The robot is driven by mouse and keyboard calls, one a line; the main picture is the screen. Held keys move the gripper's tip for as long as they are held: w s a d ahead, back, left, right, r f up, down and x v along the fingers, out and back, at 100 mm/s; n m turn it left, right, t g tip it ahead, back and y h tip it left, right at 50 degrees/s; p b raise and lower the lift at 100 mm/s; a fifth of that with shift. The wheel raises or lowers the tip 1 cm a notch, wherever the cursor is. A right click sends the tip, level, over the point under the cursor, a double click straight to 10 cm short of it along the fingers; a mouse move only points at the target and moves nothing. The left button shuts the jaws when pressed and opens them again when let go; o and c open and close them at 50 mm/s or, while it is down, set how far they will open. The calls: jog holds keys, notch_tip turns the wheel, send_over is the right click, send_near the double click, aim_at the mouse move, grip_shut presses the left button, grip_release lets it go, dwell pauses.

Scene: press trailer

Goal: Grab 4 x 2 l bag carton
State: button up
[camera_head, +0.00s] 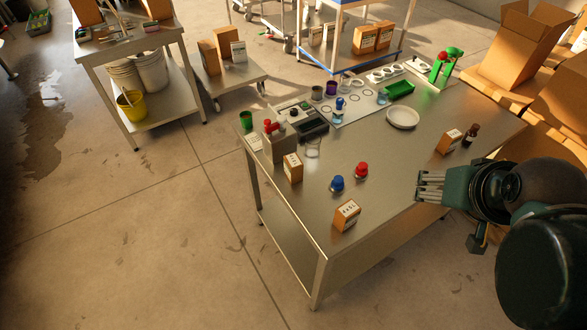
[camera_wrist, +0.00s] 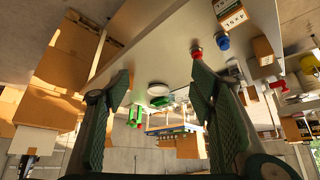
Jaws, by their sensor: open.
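Three small labelled orange-brown cartons stand upright on the steel table: a front carton (camera_head: 347,215), a left carton (camera_head: 292,168) by a grey box, and a right carton (camera_head: 450,140) beside a dark bottle. Their print is too small to tell surely which is the 4 x 2 l bag carton. The front carton also shows at the top of the wrist view (camera_wrist: 230,14), upside down. My gripper (camera_head: 424,186) is open and empty at the table's right side, right of the front carton and apart from it. Its spread fingers show in the wrist view (camera_wrist: 160,78).
A blue knob (camera_head: 337,184) and a red knob (camera_head: 361,170) stand behind the front carton. A white round dish (camera_head: 402,117) and a green tray (camera_head: 399,89) lie farther back. Large cardboard boxes (camera_head: 520,45) stand at right. The table between dish and front carton is mostly clear.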

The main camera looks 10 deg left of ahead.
jog(key=w+a+r+m+g+h+b, duration=0.1)
jog(key=w+a+h+b, duration=0.15)
jog(key=w, duration=0.45)
jog(key=w+a+r+m+g+h+b, duration=0.1)
jog(key=w+a+r+h, duration=0.1)
jog(key=w+a+h, duration=0.3)
jog(key=m+t+h+b, duration=0.5)
jog(key=m+t+h, duration=0.1)
jog(key=m+h, duration=0.15)
send_over(287, 165)
jog(key=v, duration=0.6)
jog(key=shift+m+y, duration=0.4)
jog(key=shift+m, duration=0.05)
jog(key=f, duration=2.4)
jog(key=shift+d+f, duration=0.15)
jog(key=shift+d, duration=0.15)
jog(key=shift+f, duration=0.3)
